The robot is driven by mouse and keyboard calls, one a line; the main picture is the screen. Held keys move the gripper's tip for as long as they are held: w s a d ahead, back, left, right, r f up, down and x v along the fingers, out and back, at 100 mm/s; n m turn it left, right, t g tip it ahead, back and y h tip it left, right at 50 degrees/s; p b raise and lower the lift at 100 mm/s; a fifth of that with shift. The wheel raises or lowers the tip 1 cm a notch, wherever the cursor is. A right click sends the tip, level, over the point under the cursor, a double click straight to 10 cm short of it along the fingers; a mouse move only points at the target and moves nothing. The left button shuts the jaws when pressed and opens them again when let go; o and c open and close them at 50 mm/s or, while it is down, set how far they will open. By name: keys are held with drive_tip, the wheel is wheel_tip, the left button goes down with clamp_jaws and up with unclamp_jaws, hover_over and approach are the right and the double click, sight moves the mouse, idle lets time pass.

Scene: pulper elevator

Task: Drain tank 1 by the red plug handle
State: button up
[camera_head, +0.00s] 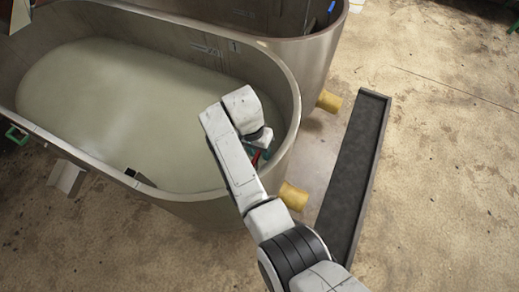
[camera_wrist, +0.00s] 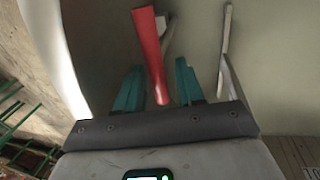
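Tank 1 (camera_head: 283,75) is a grey metal oval tank with a "1" on its inner wall, filled with pale cloudy liquid (camera_head: 110,110). My arm reaches over its right rim in the head view. My gripper (camera_wrist: 160,88) is inside the right end, close to the wall. In the wrist view the red plug handle (camera_wrist: 150,50) runs between the two teal fingers, which stand apart on either side of it with gaps visible. A little red also shows beside the gripper in the head view (camera_head: 256,159). The plug's lower end is hidden.
A second metal tank (camera_head: 322,48) stands behind. Yellow outlet stubs (camera_head: 293,196) stick out of the tanks' right ends, facing a long dark trough (camera_head: 352,170) on the floor. Pale bars (camera_wrist: 226,50) show near the handle. Dusty floor (camera_head: 440,170) at right is clear.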

drive_tip(key=shift+c, duration=0.4)
clamp_jaws()
